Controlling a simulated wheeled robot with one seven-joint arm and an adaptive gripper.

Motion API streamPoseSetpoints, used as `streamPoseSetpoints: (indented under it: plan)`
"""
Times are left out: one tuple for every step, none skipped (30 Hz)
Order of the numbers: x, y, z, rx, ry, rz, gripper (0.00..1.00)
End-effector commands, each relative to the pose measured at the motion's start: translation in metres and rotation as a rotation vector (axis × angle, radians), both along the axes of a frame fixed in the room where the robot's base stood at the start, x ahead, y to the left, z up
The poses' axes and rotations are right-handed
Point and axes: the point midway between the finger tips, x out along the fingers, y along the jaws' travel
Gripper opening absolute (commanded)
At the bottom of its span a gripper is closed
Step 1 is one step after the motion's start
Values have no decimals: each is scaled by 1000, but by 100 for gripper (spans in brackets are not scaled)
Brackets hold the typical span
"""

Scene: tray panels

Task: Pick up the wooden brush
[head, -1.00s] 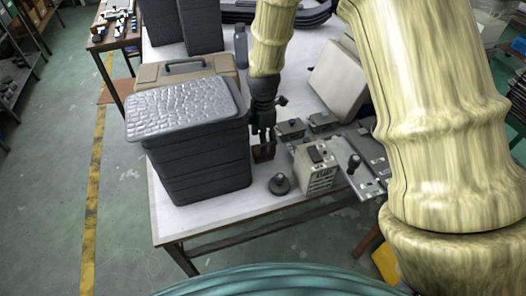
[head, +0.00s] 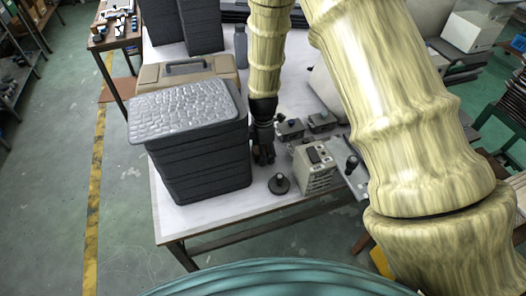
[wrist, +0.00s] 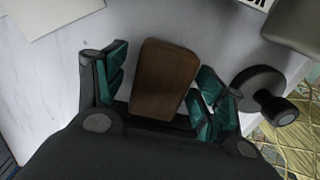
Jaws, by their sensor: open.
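The wooden brush (wrist: 164,80) shows in the wrist view as a brown block with rounded corners on the pale table top (wrist: 60,75). My gripper (wrist: 157,92) is open, with one teal-padded finger on each side of the brush. A gap shows between the brush and the left finger; the right finger is closer to its lower right side. In the head view my gripper (head: 263,155) points down at the table, between the black stack and the beige box. The brush cannot be made out there. Its underside is hidden.
A tall black stack with a grey textured top (head: 185,108) stands close left of my gripper. A black knobbed round object (head: 279,184) is near the front, also in the wrist view (wrist: 262,92). A beige control box (head: 316,167) stands right. Bare table lies in front.

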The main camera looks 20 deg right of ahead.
Motion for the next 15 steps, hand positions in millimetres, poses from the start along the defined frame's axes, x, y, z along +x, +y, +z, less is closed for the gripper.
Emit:
streamPoseSetpoints:
  plan:
    - [0,0,0,0,0,0,70]
    - [0,0,-1,0,-1,0,70]
    - [0,0,-1,0,-1,0,70]
    - [0,0,0,0,-1,0,70]
    - [0,0,-1,0,-1,0,70]
    - [0,0,0,0,-1,0,70]
    - [0,0,0,0,0,-1,68]
    - [0,0,0,0,0,-1,62]
    - [0,0,0,0,0,-1,55]
    - [0,0,0,0,0,-1,50]
    - [0,0,0,0,0,-1,44]
    - [0,0,0,0,0,-1,37]
    - [0,0,0,0,0,-1,31]
    - [0,0,0,0,0,-1,26]
    - [0,0,0,0,0,-1,19]
